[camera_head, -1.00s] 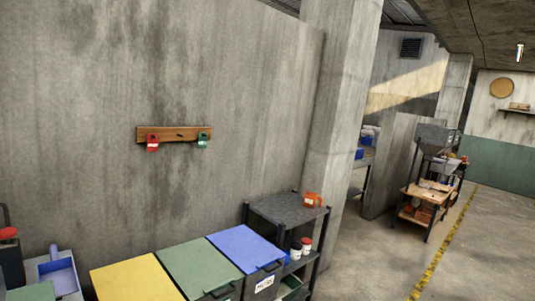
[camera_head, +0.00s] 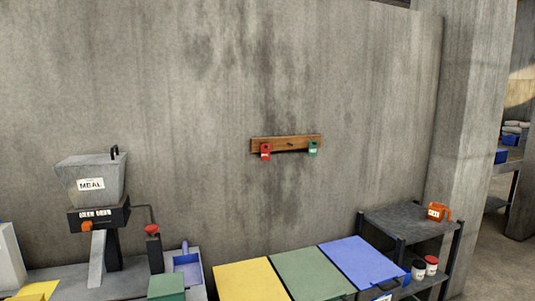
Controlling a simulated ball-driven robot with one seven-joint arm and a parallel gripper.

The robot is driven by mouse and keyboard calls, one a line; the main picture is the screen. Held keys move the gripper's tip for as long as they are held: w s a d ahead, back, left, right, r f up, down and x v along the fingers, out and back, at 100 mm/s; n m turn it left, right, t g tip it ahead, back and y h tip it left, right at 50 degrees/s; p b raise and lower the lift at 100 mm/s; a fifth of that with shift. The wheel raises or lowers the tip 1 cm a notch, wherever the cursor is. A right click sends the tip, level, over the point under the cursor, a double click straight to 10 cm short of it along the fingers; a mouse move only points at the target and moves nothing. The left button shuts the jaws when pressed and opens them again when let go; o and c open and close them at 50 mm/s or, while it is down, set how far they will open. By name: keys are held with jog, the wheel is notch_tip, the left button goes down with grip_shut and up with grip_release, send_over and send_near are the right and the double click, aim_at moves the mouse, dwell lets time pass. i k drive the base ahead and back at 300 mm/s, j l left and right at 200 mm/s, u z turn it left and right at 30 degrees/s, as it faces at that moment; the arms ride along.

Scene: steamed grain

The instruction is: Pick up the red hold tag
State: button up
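The red hold tag (camera_head: 265,151) hangs at the left end of a wooden peg board (camera_head: 286,142) on the concrete wall. A green tag (camera_head: 313,148) hangs at the right end of the same board. Both tags are small and far off; their writing cannot be read. My gripper is not in view.
Below the board stand bins with yellow (camera_head: 250,281), green (camera_head: 303,273) and blue (camera_head: 361,262) lids. A grey meal hopper (camera_head: 91,181) stands on the left. A dark shelf (camera_head: 408,219) with an orange container (camera_head: 437,212) stands at the right, before a pillar (camera_head: 470,130).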

aim_at(265, 153)
jog(key=i+l, duration=0.15)
jog(key=i, duration=0.45)
jog(key=i+l, duration=0.15)
jog(key=i, duration=0.45)
jog(key=i+l+z, duration=0.1)
jog(key=i, duration=0.45)
jog(key=i+j, duration=0.1)
jog(key=i, duration=1.25)
